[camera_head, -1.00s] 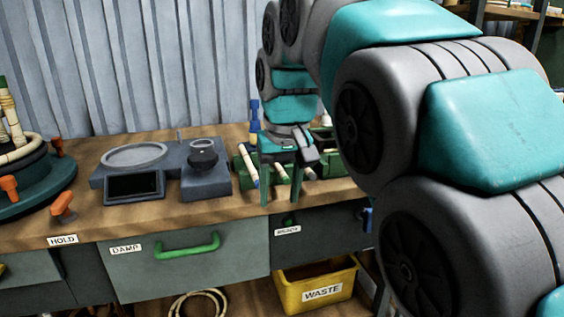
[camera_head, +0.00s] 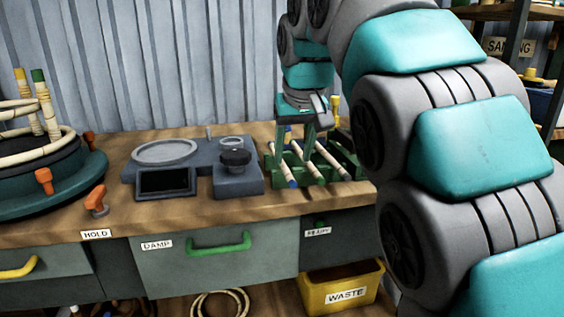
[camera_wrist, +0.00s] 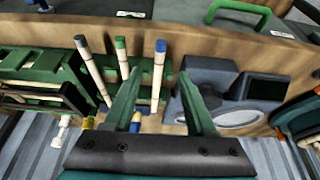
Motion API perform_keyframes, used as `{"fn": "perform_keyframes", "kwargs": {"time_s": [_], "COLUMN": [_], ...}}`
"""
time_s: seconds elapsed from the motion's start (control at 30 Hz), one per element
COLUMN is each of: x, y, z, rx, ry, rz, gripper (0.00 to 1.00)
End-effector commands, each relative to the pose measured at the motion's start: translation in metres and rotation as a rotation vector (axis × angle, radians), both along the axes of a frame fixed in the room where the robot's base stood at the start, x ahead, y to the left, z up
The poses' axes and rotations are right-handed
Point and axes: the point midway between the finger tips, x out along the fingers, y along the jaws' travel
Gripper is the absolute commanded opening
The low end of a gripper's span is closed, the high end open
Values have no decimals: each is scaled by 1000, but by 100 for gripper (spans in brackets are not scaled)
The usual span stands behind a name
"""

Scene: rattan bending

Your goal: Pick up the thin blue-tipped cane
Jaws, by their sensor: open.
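Which is thinner is hard to tell. My gripper (camera_wrist: 160,74) is open and empty, its green fingers either side of the first cane in that view. In the head view my gripper (camera_head: 294,153) points down over the rack.
A grey scale (camera_head: 200,168) with a dark screen stands close left of the rack. An orange-handled round jig (camera_head: 50,190) is further left. A yellow waste bin (camera_head: 340,290) sits below the bench. A corrugated wall is behind.

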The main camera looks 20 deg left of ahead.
Motion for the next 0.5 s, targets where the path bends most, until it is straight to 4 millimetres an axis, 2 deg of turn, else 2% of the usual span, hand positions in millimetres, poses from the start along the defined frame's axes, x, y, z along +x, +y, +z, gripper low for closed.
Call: {"fn": "perform_keyframes", "kwargs": {"time_s": [0.27, 0.5], "x": [5, 15], "y": [3, 8], "z": [-15, -42], "rx": [-1, -1], "ry": [2, 3], "rz": [-1, -2], "gripper": [56, 56]}}
